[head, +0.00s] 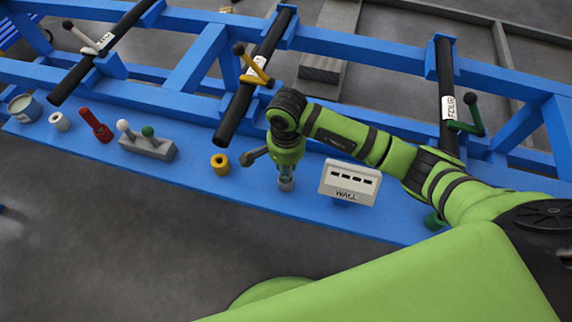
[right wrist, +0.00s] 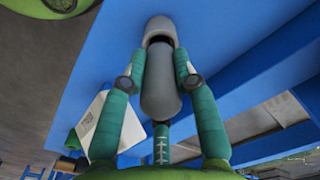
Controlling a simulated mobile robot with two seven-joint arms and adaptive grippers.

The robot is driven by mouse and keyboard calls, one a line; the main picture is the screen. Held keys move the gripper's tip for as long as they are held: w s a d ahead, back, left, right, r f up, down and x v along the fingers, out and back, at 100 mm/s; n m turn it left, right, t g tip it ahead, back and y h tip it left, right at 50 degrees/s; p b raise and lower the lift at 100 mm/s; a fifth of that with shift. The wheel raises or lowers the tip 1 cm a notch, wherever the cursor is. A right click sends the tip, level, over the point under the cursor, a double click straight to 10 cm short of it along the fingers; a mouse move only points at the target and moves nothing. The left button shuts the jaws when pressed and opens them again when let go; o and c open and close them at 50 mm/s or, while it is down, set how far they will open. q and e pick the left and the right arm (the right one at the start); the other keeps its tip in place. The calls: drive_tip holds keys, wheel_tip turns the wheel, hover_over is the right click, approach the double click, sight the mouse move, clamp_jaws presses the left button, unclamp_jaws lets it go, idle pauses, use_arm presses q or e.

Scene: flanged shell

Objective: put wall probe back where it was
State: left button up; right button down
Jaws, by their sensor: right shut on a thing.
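The wall probe is a rounded grey cylinder (right wrist: 160,95) in the right wrist view. My right gripper (right wrist: 158,78) is shut on it with teal fingers on both sides. The probe's far end is at the dark mouth of a grey cup (right wrist: 160,31) on the blue surface; I cannot tell how deep it sits. In the head view my right gripper (head: 286,170) points down over a small grey piece (head: 286,185) on the blue bench. A white box labelled WALL (head: 348,184) stands just right of it. My left gripper is not in view.
On the blue bench (head: 190,185) stand a gold ring (head: 221,164), a grey block with knobs (head: 147,146), a red piece (head: 96,125), a pale ring (head: 59,121) and a round pot (head: 24,108). Black tubes with clamps (head: 256,75) cross the blue frame behind.

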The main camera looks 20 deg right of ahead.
drive_tip(key=c, duration=1)
unclamp_jaws()
drive_tip(key=shift+o, duration=0.2)
wheel_tip(320, 180, up, 12)
drive_tip(key=shift+r, duration=0.15)
